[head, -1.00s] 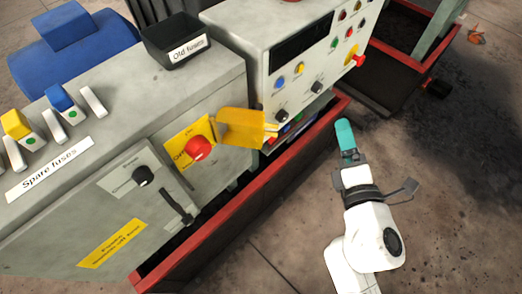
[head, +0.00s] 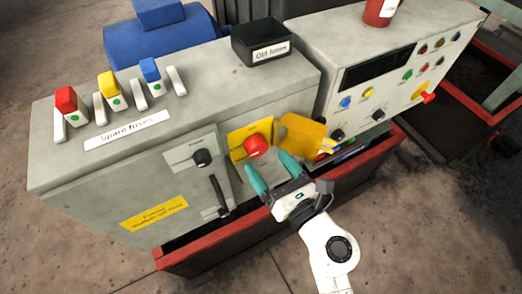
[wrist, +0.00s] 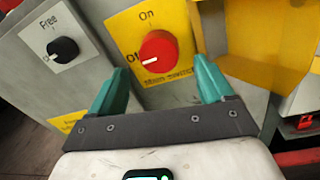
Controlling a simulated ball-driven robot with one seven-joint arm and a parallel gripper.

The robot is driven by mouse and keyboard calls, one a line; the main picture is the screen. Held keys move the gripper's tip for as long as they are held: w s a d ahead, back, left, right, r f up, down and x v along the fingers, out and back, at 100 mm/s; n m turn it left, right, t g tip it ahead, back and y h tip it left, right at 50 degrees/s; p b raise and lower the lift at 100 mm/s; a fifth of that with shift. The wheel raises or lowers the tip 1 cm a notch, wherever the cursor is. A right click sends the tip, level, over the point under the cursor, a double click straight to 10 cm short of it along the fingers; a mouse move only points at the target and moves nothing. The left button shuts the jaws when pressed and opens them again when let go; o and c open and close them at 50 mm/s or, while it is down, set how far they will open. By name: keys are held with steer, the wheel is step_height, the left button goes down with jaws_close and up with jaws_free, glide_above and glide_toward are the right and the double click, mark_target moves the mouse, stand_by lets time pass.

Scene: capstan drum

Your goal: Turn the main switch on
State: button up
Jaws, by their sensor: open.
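The main switch is a red round knob (head: 257,145) on a yellow plate on the front of the grey cabinet. In the wrist view the red knob (wrist: 159,52) has a white mark pointing left, toward the partly hidden "Off" label; "On" (wrist: 147,15) is printed above it. A yellow flap (head: 302,136) stands swung open to the right of the plate. My gripper (head: 271,174) is open, with its teal fingers pointing at the switch. In the wrist view my gripper (wrist: 160,85) has its fingertips on either side of and below the knob, apparently not touching it.
A black knob (head: 202,158) and a black lever handle (head: 219,195) sit left of the switch. A red frame rail (head: 215,253) runs below the cabinet. Fuses and a black "Old fuses" box (head: 262,42) stand on top. A control panel (head: 400,75) adjoins at right.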

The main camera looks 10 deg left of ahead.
mark_target(260, 152)
steer(key=shift+x, duration=2.05)
steer(key=c, duration=1)
steer(key=shift+c, duration=0.2)
